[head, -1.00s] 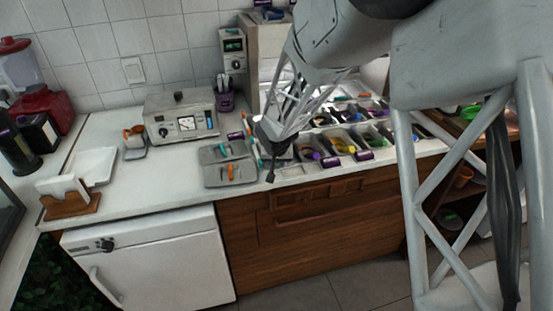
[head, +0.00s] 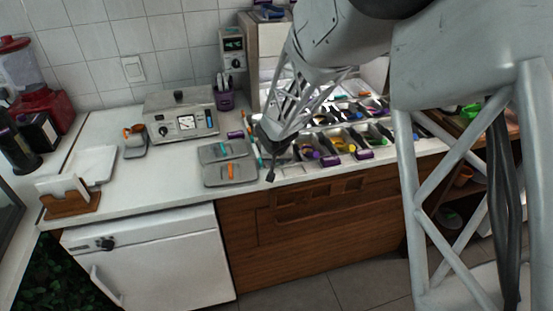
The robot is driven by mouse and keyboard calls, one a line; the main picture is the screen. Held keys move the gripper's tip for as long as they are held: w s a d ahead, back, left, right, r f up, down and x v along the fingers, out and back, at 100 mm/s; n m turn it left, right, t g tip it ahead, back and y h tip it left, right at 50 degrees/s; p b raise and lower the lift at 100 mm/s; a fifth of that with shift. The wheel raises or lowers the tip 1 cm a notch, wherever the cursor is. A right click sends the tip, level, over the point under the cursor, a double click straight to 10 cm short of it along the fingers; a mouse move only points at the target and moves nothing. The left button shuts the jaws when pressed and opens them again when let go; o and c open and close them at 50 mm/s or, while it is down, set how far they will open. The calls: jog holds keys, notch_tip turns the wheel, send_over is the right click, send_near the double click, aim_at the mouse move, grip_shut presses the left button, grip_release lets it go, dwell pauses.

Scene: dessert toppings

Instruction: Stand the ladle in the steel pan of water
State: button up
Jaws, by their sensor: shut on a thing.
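My gripper (head: 267,138) is over the front of the white counter, right of two grey lidded pans. It is shut on a thin dark piece with a wider lower end (head: 270,176), which looks like the ladle and hangs down close to the counter's front edge. The jaws are small and dark here, so the grip is hard to make out. I cannot pick out the steel pan of water for certain. A small grey container (head: 135,150) with orange things at it stands at the left.
The grey pans (head: 209,180) have a teal and an orange bar on top. Rows of topping bins (head: 335,148) lie right of my gripper. A steel appliance (head: 180,127) and a purple cup (head: 225,103) stand behind. The counter (head: 165,180) is clear at front left.

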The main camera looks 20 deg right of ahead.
jog(key=shift+f, duration=0.4)
dwell(0.5)
dwell(0.4)
jog(key=o, duration=1.4)
jog(key=shift+o, duration=0.2)
jog(key=shift+r, duration=0.15)
jog(key=shift+r, duration=3.85)
